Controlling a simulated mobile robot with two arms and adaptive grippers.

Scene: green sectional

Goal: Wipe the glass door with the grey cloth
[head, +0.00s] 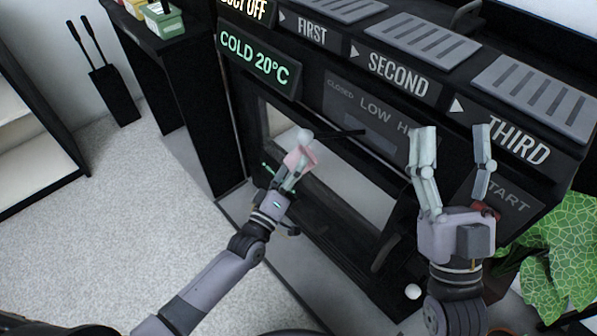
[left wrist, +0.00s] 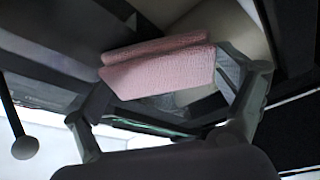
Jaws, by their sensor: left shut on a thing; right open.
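A folded pink cloth (head: 301,157) is held by my left gripper (head: 294,172); no grey cloth shows. The left wrist view shows the cloth (left wrist: 160,68) between the two fingers, its wide side facing the camera. The glass door (head: 345,212) is a pale pane in a dark frame, low on the front of a black appliance. My left gripper is in front of the upper left part of this door. I cannot tell whether the cloth touches the glass. My right gripper (head: 453,140) is open and empty, fingers up, in front of the labelled panel.
A black rod with a pale round knob (head: 304,135) is close to the cloth. Slatted grey blocks (head: 428,40) lie along the appliance top. A leafy plant (head: 562,255) stands at the right. Pale carpet (head: 110,225) is open at the left.

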